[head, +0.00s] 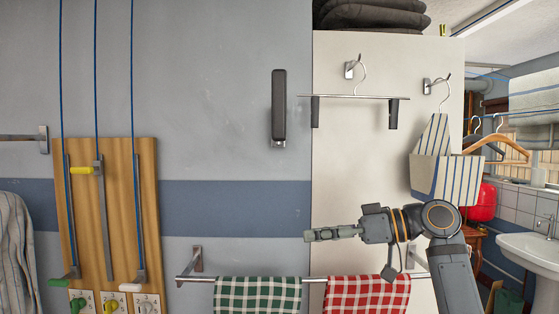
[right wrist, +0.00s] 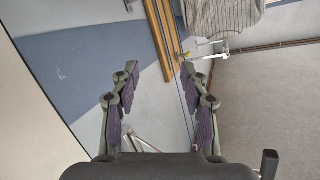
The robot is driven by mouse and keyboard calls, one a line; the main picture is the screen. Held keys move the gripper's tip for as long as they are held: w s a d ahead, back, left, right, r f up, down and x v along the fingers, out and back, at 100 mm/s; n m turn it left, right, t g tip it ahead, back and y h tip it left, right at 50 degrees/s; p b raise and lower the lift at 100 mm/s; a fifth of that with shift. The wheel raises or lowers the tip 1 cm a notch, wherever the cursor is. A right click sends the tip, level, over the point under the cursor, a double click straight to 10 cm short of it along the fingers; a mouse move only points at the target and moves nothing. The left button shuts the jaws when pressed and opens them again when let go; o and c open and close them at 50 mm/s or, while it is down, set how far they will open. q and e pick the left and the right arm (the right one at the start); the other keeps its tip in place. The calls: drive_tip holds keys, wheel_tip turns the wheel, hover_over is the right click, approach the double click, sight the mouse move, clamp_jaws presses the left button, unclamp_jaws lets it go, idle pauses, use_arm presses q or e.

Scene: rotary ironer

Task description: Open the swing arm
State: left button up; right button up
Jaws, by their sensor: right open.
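A dark grey, narrow bar (head: 279,104) stands upright and flat against the grey wall, with a small metal bracket at its lower end; it looks like the folded swing arm, though I cannot be certain. My right gripper (head: 312,235) comes in from the right in the head view, pointing left, below and a little right of that bar and clear of it. The right wrist view shows its two fingers (right wrist: 160,85) spread apart with nothing between them. The bar is not clearly seen in that view. My left gripper is not in view.
A towel rail (head: 197,278) with green and red checked cloths runs below my right gripper. A wooden board (head: 120,220) with cords and levers is at left. The wall around the bar is clear.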

drive_tip(key=s+r+n+g+y, duration=0.2)
drive_tip(key=s+r+n, duration=0.3)
drive_tip(key=r, duration=0.9)
drive_tip(key=n+g+y, duration=0.2)
drive_tip(key=n+g, duration=0.1)
approach(286, 107)
drive_tip(key=a+p, duration=0.1)
drive_tip(key=a, duration=0.2)
drive_tip(key=a+p, duration=0.1)
drive_tip(key=a, duration=0.2)
drive_tip(key=w+a+p, duration=0.1)
drive_tip(key=a, duration=0.3)
drive_tip(key=shift+r, duration=0.2)
drive_tip(key=shift+w+a+f, duration=0.1)
drive_tip(key=shift+w+a, duration=0.05)
drive_tip(key=shift+a, duration=0.35)
drive_tip(key=shift+d, duration=0.1)
clamp_jaws()
